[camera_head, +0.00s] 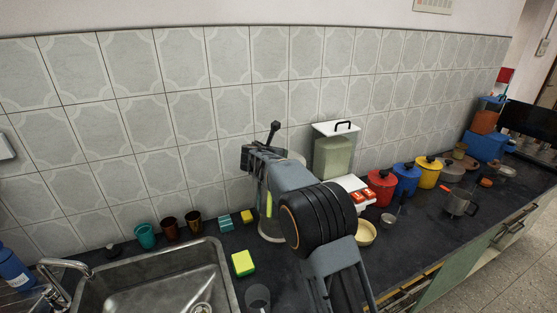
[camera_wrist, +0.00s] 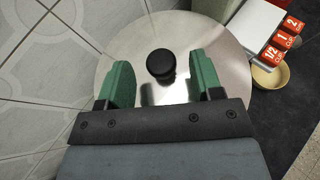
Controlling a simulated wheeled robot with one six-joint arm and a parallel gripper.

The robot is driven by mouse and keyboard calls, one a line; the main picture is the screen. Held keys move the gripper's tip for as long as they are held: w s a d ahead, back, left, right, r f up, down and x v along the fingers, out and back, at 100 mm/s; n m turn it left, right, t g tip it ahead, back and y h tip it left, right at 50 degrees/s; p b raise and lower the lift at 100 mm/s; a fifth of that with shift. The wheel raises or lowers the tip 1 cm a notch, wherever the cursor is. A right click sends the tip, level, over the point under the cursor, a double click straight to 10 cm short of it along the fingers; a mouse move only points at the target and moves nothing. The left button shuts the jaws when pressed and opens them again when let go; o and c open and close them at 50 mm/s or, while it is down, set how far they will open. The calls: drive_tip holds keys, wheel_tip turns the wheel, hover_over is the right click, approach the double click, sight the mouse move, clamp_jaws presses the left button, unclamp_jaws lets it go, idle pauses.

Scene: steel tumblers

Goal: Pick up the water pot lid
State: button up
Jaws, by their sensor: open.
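The water pot lid (camera_wrist: 213,58) is a round, shiny steel disc with a black knob (camera_wrist: 161,65) at its middle, seen in the wrist view. My gripper (camera_wrist: 160,82) is over the lid, open, with its two green fingers on either side of the knob and slightly nearer the camera. I cannot tell whether the fingers touch the lid.
Red, blue and yellow pots (camera_head: 429,171) follow rightward. A sink (camera_head: 155,285), cups and a yellow-green sponge (camera_head: 243,263) are left. A tiled wall stands close behind.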

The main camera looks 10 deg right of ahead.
drive_tip(key=shift+x, duration=1.3)
drive_tip(key=c, duration=1)
drive_tip(key=shift+r, duration=0.1)
